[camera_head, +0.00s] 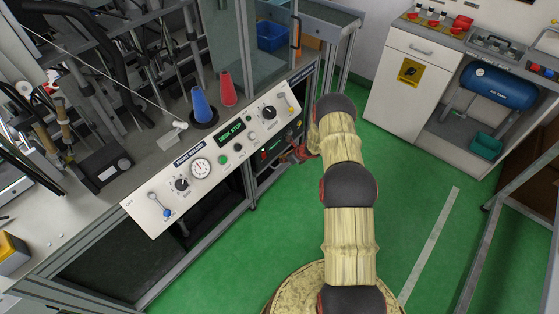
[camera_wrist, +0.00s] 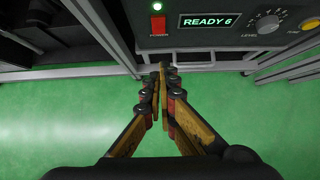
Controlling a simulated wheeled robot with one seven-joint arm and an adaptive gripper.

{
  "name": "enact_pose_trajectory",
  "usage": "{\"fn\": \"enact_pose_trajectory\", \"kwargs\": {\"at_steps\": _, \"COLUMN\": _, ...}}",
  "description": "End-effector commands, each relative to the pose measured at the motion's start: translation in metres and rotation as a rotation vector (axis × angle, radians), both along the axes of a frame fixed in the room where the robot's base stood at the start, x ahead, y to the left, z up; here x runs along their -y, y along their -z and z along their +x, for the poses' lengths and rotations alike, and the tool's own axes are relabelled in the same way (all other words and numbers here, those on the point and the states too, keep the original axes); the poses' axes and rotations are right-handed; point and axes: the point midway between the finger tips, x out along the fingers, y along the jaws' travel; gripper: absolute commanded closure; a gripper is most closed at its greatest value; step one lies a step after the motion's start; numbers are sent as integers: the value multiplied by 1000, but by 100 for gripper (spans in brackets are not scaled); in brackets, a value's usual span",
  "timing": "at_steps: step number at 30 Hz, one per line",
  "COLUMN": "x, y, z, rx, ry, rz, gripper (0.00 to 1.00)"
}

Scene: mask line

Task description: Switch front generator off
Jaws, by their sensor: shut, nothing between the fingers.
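The dark generator panel (camera_wrist: 240,42) fills the top of the wrist view. A LEVEL dial (camera_wrist: 268,24) and a yellow knob (camera_wrist: 308,25) sit to the right. In the head view this dark unit (camera_head: 270,150) is below the white console, partly hidden. My gripper (camera_wrist: 164,67) is shut and empty, its fingertips just below the red switch in the picture; I cannot tell the gap. In the head view it (camera_head: 302,154) is beside the unit.
Grey metal frame bars (camera_wrist: 110,30) flank the panel. Green floor (camera_head: 225,240) is open in front.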

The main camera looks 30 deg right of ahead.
Motion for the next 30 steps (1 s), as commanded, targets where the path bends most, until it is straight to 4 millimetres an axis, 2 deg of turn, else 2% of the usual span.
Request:
{"fn": "enact_pose_trajectory", "kwargs": {"at_steps": 3, "x": -6, "y": 23, "z": 12, "rx": -1, "ry": -3, "rz": 1, "gripper": 100}}
{"fn": "enact_pose_trajectory", "kwargs": {"at_steps": 13, "x": -18, "y": 72, "z": 48, "rx": 0, "ry": -3, "rz": -1, "gripper": 100}}
{"fn": "enact_pose_trajectory", "kwargs": {"at_steps": 16, "x": -24, "y": 70, "z": 64, "rx": 2, "ry": -5, "rz": -2, "gripper": 100}}
{"fn": "enact_pose_trajectory", "kwargs": {"at_steps": 21, "x": -29, "y": 72, "z": 78, "rx": 0, "ry": -2, "rz": -2, "gripper": 100}}
{"fn": "enact_pose_trajectory", "kwargs": {"at_steps": 30, "x": -30, "y": 70, "z": 83, "rx": -1, "ry": -2, "rz": -1, "gripper": 100}}
